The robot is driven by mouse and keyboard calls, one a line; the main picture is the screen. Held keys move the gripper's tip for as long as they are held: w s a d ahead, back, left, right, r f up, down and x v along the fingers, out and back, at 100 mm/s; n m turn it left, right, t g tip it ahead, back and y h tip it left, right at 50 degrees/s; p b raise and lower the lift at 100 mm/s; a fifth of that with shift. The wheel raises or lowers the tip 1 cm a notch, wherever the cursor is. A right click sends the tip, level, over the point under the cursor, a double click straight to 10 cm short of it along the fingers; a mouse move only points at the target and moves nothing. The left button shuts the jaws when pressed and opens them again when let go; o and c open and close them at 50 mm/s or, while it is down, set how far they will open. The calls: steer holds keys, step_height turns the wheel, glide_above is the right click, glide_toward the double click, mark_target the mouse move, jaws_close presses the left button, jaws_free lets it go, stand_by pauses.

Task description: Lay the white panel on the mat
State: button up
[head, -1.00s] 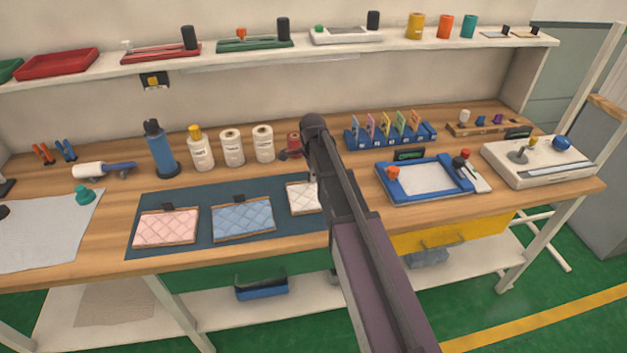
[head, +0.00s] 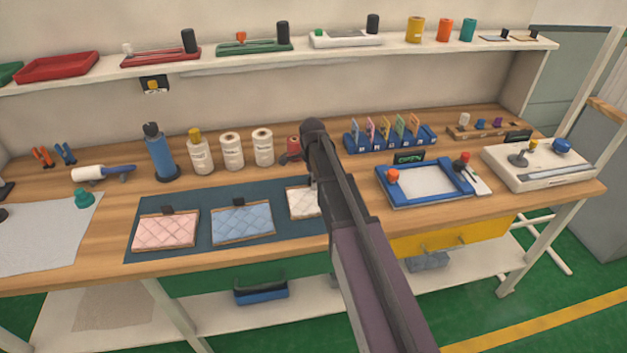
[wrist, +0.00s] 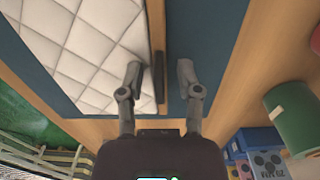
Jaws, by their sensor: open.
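The white quilted panel (head: 302,203) lies on a dark blue mat (head: 265,195) at the front of the bench, partly hidden by my arm. In the wrist view the white panel (wrist: 85,45) fills the upper left, with a wooden rim and a small dark tab along its right edge. My gripper (wrist: 160,73) is open and empty, its two fingers apart on either side of that edge and tab. Its fingers are hidden in the head view. A grey-white sheet or mat (head: 35,238) lies flat at the bench's left end.
Pink (head: 165,230) and blue (head: 242,222) quilted panels lie left of the white one. Bottles and spools (head: 232,152) stand behind. A blue-framed tray (head: 388,196) and a white control box (head: 535,180) are at right. A shelf (head: 340,52) runs above.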

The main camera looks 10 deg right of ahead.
steer(key=shift+r, duration=0.1)
step_height(320, 180, up, 12)
steer(key=p, duration=1.2)
steer(key=shift+w, duration=0.1)
stand_by(0.7)
steer(key=s+n, duration=1.8)
steer(key=s, duration=0.4)
steer(key=shift+s+d, duration=0.3)
steer(key=shift+d, duration=0.1)
